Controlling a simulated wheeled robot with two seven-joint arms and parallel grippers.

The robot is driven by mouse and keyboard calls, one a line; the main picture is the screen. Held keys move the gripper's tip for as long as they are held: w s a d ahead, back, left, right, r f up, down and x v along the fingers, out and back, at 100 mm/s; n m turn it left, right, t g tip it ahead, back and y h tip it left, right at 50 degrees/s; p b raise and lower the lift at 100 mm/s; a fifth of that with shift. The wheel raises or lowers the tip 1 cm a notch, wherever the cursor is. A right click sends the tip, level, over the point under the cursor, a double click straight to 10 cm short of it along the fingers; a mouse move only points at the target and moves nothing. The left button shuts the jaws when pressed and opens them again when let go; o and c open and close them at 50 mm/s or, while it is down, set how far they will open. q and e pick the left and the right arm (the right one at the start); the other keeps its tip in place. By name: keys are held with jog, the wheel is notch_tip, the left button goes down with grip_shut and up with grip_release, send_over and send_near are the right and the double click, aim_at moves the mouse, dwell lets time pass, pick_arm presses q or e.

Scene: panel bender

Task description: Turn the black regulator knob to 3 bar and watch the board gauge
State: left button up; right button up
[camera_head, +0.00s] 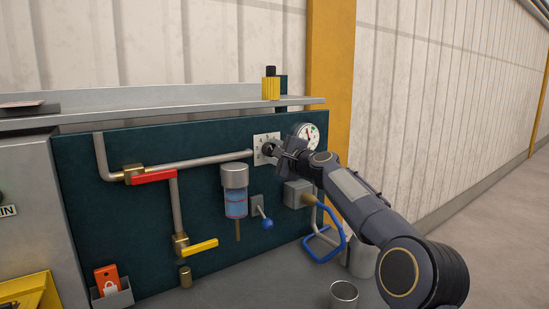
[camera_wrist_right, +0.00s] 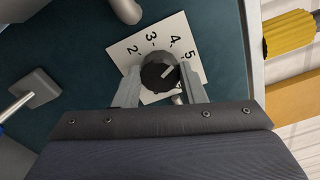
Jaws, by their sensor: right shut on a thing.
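The black regulator knob (camera_wrist_right: 156,76) sits on a white scale plate (camera_wrist_right: 200,62) marked with numbers including 2, 3, 4 and 5. Its white pointer line appears to aim between 4 and 5 in the right wrist view. My right gripper (camera_wrist_right: 160,86) is shut on the knob, one finger on each side. In the head view, my right gripper (camera_head: 275,151) reaches the plate (camera_head: 260,140) and partly hides the knob. The round board gauge (camera_head: 309,132) is just right of it, its lower part hidden by my arm; its reading is too small to tell. My left gripper is out of view.
The green board (camera_head: 90,200) carries pipes, a red-handled valve (camera_head: 152,177), a yellow-handled valve (camera_head: 200,245), a filter bowl (camera_head: 236,203) and a blue-ball lever (camera_head: 266,222). A metal cup (camera_head: 343,294) stands below. A yellow-and-black object (camera_head: 270,87) sits on the shelf above.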

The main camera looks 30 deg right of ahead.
jog(key=n+b, duration=0.1)
jog(key=n, duration=0.2)
jog(key=n+b, duration=0.2)
jog(key=n, duration=0.2)
jog(key=n+b, duration=0.1)
jog(key=n, duration=0.2)
jog(key=shift+f, duration=0.25)
jog(key=shift+n, duration=0.5)
jog(key=o, duration=1)
jog(key=shift+r, duration=0.1)
jog(key=shift+s, duration=0.1)
